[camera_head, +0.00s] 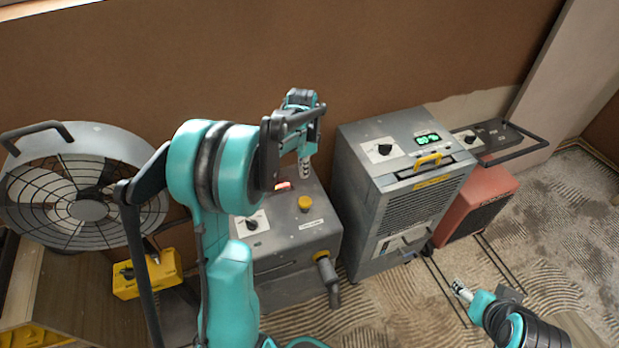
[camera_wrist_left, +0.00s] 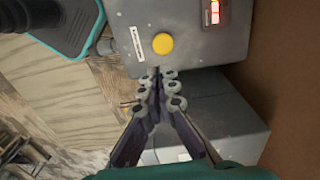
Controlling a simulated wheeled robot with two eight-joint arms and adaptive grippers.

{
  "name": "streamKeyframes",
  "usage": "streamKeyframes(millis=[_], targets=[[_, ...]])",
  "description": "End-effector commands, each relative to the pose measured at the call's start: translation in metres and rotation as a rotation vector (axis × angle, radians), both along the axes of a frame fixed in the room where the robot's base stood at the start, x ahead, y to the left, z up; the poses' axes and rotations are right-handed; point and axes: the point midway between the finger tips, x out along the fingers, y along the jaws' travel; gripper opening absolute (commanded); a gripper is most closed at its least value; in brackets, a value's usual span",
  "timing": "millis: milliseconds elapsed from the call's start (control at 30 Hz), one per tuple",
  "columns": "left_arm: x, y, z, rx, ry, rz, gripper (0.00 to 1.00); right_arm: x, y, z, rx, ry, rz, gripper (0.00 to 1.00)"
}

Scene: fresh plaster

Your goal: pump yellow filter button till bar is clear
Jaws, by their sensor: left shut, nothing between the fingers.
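The yellow button (camera_head: 305,203) sits on top of a grey machine (camera_head: 318,238), beside a small label. It also shows in the left wrist view (camera_wrist_left: 162,44), clear of the fingers. The display bar (camera_head: 284,186) behind the button glows red, and in the left wrist view (camera_wrist_left: 214,12) it is lit red and pale. My left gripper (camera_head: 305,172) is shut and empty. It points down above the rear of the machine's top, behind the button and apart from it. My right gripper (camera_head: 462,289) is low over the floor at right, too small to tell if open.
A grey dehumidifier (camera_head: 400,190) stands close to the right of the machine, with a red heater (camera_head: 478,200) beyond it. A large fan (camera_head: 85,190) and a yellow tool (camera_head: 148,274) are at left. The brown wall (camera_head: 200,60) is close behind.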

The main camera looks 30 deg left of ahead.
Motion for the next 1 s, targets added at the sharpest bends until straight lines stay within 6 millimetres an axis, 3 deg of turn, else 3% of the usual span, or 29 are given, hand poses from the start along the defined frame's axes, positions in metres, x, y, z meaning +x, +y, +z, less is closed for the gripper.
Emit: streamKeyframes(millis=[567,733,1000], targets=[[0.003,0.005,-0.011,-0.004,0.014,-0.018,0.00,0.000,0.000,0.000,0.000,0.000,0.000,0.63],[0.003,0.005,-0.037,-0.004,0.014,-0.017,0.00,0.000,0.000,-0.009,0.000,0.000,0.000,0.63],[0.003,0.005,-0.096,-0.004,0.014,-0.017,0.00,0.000,0.000,-0.030,0.000,0.000,0.000,0.63]])
